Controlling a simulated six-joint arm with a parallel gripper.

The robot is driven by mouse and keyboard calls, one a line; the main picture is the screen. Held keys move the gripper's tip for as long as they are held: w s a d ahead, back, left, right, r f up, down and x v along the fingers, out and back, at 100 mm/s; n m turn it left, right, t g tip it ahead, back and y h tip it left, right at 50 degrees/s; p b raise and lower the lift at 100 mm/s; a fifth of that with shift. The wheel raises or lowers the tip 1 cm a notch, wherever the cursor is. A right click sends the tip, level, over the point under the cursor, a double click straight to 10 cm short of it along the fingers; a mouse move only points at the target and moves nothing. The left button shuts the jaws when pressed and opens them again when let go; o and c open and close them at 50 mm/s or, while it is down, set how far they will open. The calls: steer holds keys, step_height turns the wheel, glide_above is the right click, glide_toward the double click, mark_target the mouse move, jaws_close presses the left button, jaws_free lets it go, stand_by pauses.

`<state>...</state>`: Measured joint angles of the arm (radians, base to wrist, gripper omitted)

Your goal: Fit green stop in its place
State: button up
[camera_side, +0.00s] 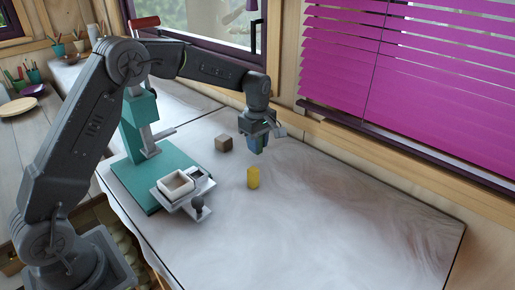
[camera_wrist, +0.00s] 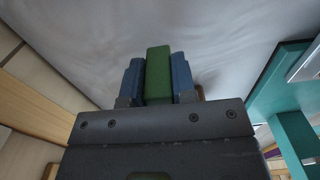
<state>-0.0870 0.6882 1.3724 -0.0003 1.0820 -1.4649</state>
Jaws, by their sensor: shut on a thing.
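The green stop (camera_wrist: 158,76) is a long green block. It sits between the two blue fingers of my gripper (camera_wrist: 157,62) in the wrist view, and its end sticks out a little past them. In the side view my gripper (camera_side: 258,148) points down and holds the stop over the grey table, mostly hidden by the fingers. The teal fixture (camera_side: 171,160) stands to the left, with a white open box (camera_side: 174,187), a small grey frame beside it and a dark round knob (camera_side: 197,203). I cannot tell which spot is the stop's place.
A brown cube (camera_side: 223,143) lies to the left of my gripper. The window wall and pink blind (camera_side: 420,70) are behind. The table's right part is clear.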

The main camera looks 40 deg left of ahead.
step_height(320, 180, up, 2)
steer(key=s+a+r, duration=0.6)
steer(key=a, duration=0.3)
steer(key=s+d, duration=0.3)
steer(key=s, duration=0.4)
steer(key=s+d, duration=0.4)
steer(key=s, duration=0.2)
steer(key=shift+a+f, duration=0.15)
steer(key=shift+f, duration=1.15)
steer(key=shift+a+f, duration=0.15)
steer(key=shift+f, duration=1.1)
steer(key=shift+f, duration=1.1)
steer(key=o, duration=0.5)
steer(key=shift+o, duration=0.7)
steer(key=shift+s, duration=0.1)
steer(key=o, duration=0.5)
steer(key=shift+s+f, duration=0.1)
